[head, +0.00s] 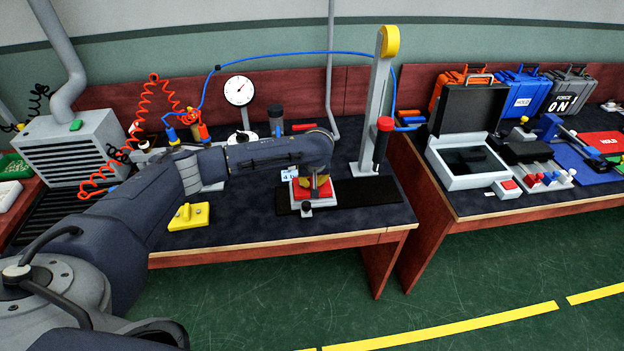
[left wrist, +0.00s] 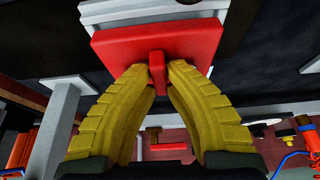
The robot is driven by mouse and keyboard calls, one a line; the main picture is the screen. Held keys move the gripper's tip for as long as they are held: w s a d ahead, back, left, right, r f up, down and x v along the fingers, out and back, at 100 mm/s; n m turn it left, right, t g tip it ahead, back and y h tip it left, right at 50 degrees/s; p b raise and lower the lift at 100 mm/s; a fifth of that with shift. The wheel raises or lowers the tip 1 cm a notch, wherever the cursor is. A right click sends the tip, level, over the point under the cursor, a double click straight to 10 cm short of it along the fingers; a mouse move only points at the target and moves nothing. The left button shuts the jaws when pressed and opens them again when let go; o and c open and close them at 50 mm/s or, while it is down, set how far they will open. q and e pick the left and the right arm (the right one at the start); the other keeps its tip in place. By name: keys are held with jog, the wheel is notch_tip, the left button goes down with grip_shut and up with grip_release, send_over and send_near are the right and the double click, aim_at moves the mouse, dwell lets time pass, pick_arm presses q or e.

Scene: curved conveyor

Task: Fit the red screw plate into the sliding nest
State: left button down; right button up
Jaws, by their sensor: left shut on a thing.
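The red screw plate (head: 300,191) is over the light grey sliding nest (head: 320,203) on the dark workbench. In the left wrist view the plate (left wrist: 115,48) is a flat red square with an upright red tab (left wrist: 157,72). My left gripper (head: 320,184) has its yellow fingers closed on that tab; they also show in the left wrist view (left wrist: 157,76). Part of the pale nest (left wrist: 140,10) shows beyond the plate's edge. The plate hides most of the nest, so I cannot tell whether it is seated. My right gripper is not in view.
The nest is on a black rail (head: 365,191). A grey post with a yellow top (head: 380,90) and a red-topped black cylinder (head: 382,143) stand to the right. A yellow plate (head: 188,216) lies left. A dial gauge (head: 239,91) stands behind.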

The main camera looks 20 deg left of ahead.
pick_arm(q)
jog(key=shift+f, duration=0.8)
jog(key=c, duration=1.5)
grip_release()
jog(key=shift+o, duration=0.2)
jog(key=v, duration=1.2)
